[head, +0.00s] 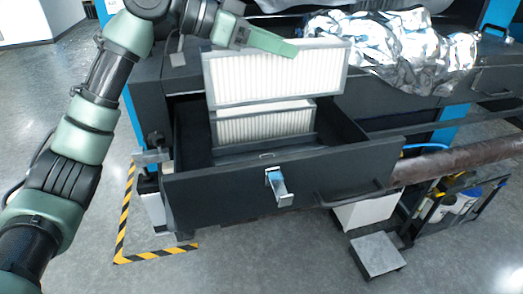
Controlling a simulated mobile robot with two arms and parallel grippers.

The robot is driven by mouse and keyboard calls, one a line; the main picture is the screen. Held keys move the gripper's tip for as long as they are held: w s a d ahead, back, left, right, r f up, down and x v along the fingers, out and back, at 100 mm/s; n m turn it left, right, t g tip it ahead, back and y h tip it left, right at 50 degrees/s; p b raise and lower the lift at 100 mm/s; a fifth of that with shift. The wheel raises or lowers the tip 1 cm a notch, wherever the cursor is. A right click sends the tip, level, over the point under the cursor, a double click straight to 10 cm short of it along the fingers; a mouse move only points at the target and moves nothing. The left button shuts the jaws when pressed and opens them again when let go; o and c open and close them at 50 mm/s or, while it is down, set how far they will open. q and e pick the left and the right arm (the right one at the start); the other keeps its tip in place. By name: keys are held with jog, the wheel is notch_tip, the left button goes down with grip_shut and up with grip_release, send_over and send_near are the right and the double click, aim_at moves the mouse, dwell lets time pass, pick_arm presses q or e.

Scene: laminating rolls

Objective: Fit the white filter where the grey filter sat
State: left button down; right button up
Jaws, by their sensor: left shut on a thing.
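My left gripper (284,48) is shut on the top edge of a white pleated filter (273,77) with a pale grey frame. It holds this filter roughly upright above the open dark drawer (367,150). Below and partly behind it, a second white-looking pleated panel (264,127) stands inside the drawer; its upper part is hidden by the held filter. I cannot tell whether the two touch. No clearly grey filter shows. My right gripper is not in view.
A silver latch (279,187) and a dark handle (350,193) are on the drawer front. Crumpled silver foil (390,50) lies at the upper right. A brown roll (460,160) juts out at right. A small grey step (378,256) stands on the floor.

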aim_at(283, 87)
pick_arm(q)
jog(key=f, duration=0.1)
jog(key=s+d+f, duration=0.1)
jog(key=f, duration=0.1)
jog(key=shift+s+d+f+p, duration=0.15)
jog(key=shift+s+p, duration=0.05)
jog(key=shift+p, duration=0.15)
notch_tip(283, 87, down, 4)
jog(key=shift+s+f+p, duration=0.1)
jog(key=shift+f+p, duration=0.15)
jog(key=shift+p, duration=0.25)
jog(key=f, duration=0.3)
jog(key=f+p, duration=0.1)
jog(key=shift+w+a+f, duration=0.15)
jog(key=shift+w+a, duration=0.1)
jog(key=shift+w, duration=0.05)
notch_tip(283, 87, down, 8)
jog(key=shift+p, duration=0.35)
jog(key=c, duration=0.9)
grip_release()
jog(key=shift+s+d, duration=0.1)
jog(key=shift+r, duration=0.2)
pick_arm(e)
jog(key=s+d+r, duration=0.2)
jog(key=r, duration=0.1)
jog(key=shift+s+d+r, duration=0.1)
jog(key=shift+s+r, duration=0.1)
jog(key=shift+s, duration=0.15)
